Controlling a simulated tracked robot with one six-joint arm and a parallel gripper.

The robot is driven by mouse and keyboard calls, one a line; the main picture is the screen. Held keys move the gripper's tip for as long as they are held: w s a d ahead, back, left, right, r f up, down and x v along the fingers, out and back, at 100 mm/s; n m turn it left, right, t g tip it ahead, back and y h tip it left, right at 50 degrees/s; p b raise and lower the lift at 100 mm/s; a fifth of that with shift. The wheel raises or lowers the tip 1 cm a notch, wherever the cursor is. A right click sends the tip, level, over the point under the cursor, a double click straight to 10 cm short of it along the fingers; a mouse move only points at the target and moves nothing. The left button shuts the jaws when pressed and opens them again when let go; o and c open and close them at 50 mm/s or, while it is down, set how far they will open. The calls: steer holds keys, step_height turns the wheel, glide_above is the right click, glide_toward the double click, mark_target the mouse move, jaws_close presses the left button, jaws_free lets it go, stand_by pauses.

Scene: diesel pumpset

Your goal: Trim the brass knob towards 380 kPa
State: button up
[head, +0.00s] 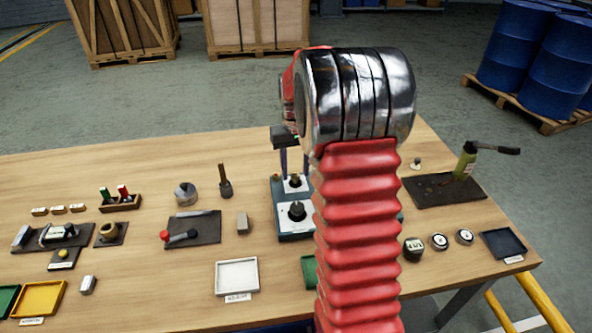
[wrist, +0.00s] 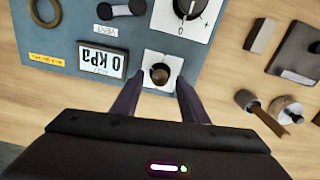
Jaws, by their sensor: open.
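The blue-grey pump panel (head: 277,222) stands on the table, partly hidden by my arm in the head view. A small dark brass-brown knob (wrist: 160,74) sits on a white plate on the panel. My gripper (wrist: 160,86) is open, with one finger on each side of this knob; I cannot tell whether they touch it. In the head view my gripper (head: 294,172) points down at the panel's far end. The display (wrist: 103,61) reads 0 kPa, upside down in the wrist view. A larger black knob (wrist: 187,8) with a plus mark sits on another white plate.
The panel also carries a black lever (wrist: 122,10), a VENT label (wrist: 106,30) and a brass ring (wrist: 45,11).

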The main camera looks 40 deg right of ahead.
mark_target(296, 176)
step_height(296, 176, up, 13)
stand_by(0.5)
stand_by(0.4)
steer(key=s+a+n+t, duration=0.4)
steer(key=s+a+t, duration=0.1)
steer(key=s+a, duration=1.7)
steer(key=shift+s+a+t, duration=0.3)
steer(key=shift+s+a, duration=0.05)
steer(key=shift+a, duration=1.35)
